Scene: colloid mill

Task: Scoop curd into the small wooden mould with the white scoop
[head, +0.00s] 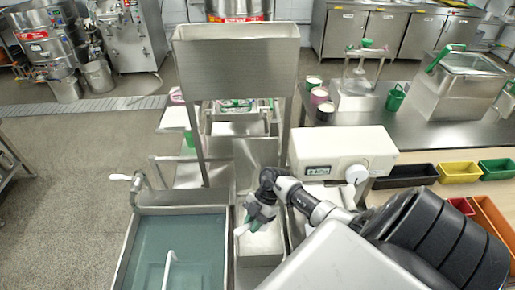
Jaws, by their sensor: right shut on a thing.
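My right gripper (258,218) points down over a narrow steel trough (261,259) in the lower middle of the head view. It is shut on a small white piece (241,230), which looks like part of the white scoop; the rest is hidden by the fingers. Whitish material (264,242), probably curd, lies in the trough just below the fingers. Whether the scoop touches it I cannot tell. I cannot make out the small wooden mould. My left gripper is not in view.
A water-filled basin (183,230) with a white rod in it stands left of the trough. A white machine with a knob (341,148) is close on the right. Coloured bins (459,172) and a steel bench (420,130) lie further right. A steel hopper (238,68) rises ahead.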

